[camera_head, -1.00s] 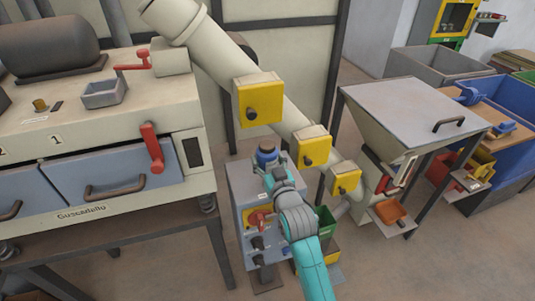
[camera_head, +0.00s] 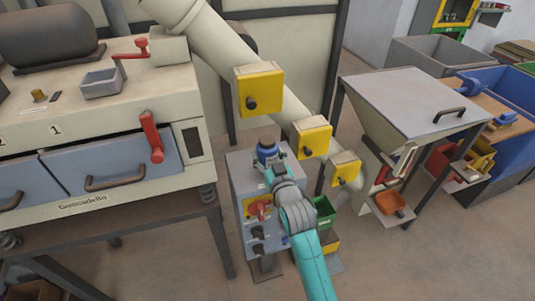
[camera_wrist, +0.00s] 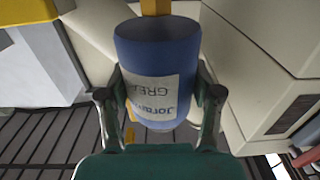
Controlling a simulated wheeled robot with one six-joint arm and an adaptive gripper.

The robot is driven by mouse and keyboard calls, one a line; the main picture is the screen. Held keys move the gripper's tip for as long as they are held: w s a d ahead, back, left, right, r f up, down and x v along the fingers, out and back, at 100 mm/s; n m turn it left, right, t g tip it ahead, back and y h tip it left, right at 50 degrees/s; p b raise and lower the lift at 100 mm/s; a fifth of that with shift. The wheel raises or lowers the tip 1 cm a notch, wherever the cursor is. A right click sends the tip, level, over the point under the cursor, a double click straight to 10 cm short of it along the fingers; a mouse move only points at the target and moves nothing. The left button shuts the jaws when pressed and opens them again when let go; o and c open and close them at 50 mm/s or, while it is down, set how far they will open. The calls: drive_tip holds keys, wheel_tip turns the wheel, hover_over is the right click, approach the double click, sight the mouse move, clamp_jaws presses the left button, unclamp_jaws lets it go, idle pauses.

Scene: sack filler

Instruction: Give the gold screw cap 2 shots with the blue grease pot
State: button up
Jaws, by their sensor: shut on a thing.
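My gripper (camera_wrist: 160,98) is shut on the blue grease pot (camera_wrist: 155,48), with one finger on each side of it in the wrist view. The pot is a blue cylinder with a pale printed label. In the head view the pot (camera_head: 266,151) shows at the end of my arm, in front of a grey control cabinet. A gold screw cap (camera_head: 39,96) stands on top of the cream machine at the left, well apart from my gripper. A yellow-brown piece shows above the pot in the wrist view; I cannot tell whether it belongs to the pot.
A grey open box (camera_head: 101,84) and a red crank (camera_head: 141,48) stand near the gold cap. A red lever (camera_head: 151,143) sticks out at the machine's front. A slanted pipe (camera_head: 215,45) with yellow boxes runs behind my gripper. A hopper (camera_head: 415,103) stands to the right.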

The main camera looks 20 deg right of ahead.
sight(270, 145)
drive_tip(key=shift+f, duration=0.7)
idle(0.5)
drive_tip(key=shift+r, duration=0.9)
drive_tip(key=shift+f, duration=0.9)
idle(0.9)
drive_tip(key=shift+r, duration=0.9)
drive_tip(key=shift+r, duration=0.1)
drive_tip(key=shift+r, duration=2.45)
